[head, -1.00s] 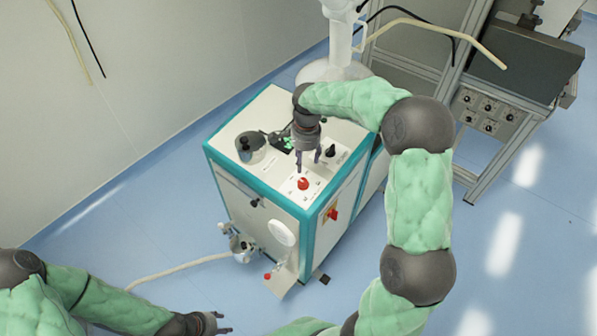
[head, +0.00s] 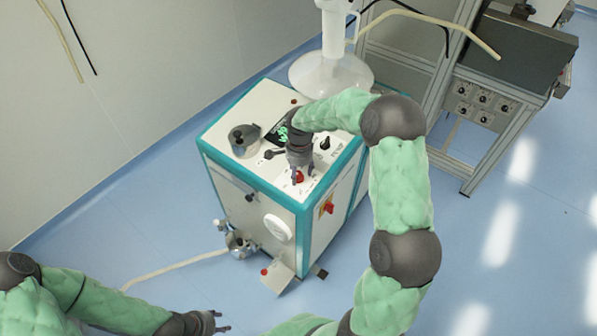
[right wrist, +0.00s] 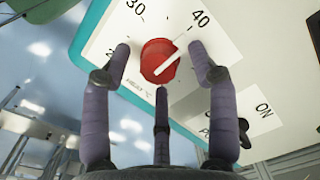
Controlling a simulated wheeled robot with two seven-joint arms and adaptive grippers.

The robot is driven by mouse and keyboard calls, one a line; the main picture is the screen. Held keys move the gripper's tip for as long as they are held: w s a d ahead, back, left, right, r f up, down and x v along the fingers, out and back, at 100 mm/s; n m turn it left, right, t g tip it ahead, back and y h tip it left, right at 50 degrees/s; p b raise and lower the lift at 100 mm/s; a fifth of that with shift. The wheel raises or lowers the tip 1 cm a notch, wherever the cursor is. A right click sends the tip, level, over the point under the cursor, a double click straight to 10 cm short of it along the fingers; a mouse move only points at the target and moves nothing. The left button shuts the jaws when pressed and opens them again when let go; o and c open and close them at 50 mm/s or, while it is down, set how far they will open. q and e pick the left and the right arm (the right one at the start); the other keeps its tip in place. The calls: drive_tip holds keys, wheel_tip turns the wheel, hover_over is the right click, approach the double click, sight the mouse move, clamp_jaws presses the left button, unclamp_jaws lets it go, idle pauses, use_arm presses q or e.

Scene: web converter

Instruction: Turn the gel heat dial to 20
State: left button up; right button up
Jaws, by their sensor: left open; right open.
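The gel heat dial is a red round knob (right wrist: 160,60) with a white pointer line, on a white scale plate (right wrist: 105,45) atop the machine. In the right wrist view its pointer slants up and right, toward the 40 mark; 30 is at upper left, and a partly hidden number starting with 2 is at left. My right gripper (right wrist: 162,70) is open, its fingers spread around the dial without visibly gripping it. The dial (head: 299,177) also shows in the head view, just under the right gripper (head: 300,173). My left gripper (head: 218,322) is open and empty at lower left.
The white and teal machine (head: 255,185) carries a metal pot (head: 243,140), a green display (head: 283,135) and a black knob (head: 324,143). A red side switch (head: 327,206) is on its right face.

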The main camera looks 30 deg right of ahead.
drive_tip(key=c, duration=1.1)
drive_tip(key=shift+w+r, duration=0.1)
drive_tip(key=shift+c, duration=0.2)
